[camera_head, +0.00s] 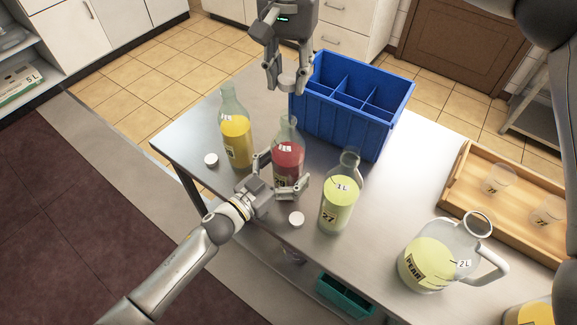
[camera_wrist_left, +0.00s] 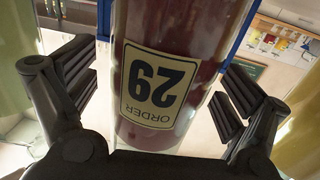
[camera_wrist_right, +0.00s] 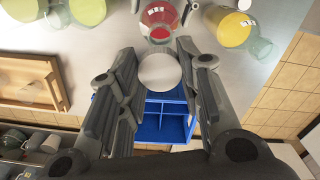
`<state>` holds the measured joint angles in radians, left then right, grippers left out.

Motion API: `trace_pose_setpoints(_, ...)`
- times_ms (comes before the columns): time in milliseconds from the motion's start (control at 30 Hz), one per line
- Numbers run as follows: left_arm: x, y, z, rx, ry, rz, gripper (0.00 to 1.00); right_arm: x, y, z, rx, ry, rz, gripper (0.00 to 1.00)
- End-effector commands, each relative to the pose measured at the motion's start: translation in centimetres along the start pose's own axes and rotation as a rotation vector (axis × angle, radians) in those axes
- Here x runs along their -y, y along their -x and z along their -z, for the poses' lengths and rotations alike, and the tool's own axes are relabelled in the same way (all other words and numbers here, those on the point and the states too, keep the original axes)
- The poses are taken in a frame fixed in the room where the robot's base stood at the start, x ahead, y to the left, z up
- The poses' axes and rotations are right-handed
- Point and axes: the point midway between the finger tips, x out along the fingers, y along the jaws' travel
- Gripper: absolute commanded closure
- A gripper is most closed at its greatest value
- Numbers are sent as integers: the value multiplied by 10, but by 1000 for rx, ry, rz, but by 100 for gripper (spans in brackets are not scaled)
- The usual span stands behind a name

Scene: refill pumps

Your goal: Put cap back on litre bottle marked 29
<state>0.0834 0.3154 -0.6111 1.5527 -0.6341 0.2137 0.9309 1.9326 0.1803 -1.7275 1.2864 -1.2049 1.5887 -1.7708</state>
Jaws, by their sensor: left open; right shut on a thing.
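The litre bottle marked 29 (camera_head: 287,157) holds red liquid and stands upright and uncapped on the steel table. Its label reads "ORDER 29" in the left wrist view (camera_wrist_left: 152,86). My left gripper (camera_head: 283,180) is open, its fingers on either side of the bottle's lower body; I cannot tell if they touch it. My right gripper (camera_head: 288,86) is shut on a round whitish cap (camera_wrist_right: 160,72), above and behind the bottle's open mouth. The cap is apart from the bottle.
A yellow bottle (camera_head: 236,140) and a yellow-green bottle marked 27 (camera_head: 338,205) flank it. Loose white caps lie on the table (camera_head: 211,160) (camera_head: 296,219). A blue divided crate (camera_head: 340,130) is behind. A jug (camera_head: 425,267) and wooden tray (camera_head: 462,168) are at right.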

Motion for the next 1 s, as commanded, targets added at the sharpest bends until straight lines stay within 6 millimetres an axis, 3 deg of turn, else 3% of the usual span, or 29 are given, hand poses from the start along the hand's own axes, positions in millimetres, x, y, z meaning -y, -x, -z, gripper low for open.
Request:
trace_pose_setpoints(367,0,-4,0,0,0,0,5,0,0,0,0,0,0,74)
trace_pose_setpoints(867,0,-4,0,1,0,0,69,0,0,0,0,0,0,74)
trace_pose_setpoints(1000,0,-4,0,1,0,0,72,0,-2,0,1,0,-1,74)
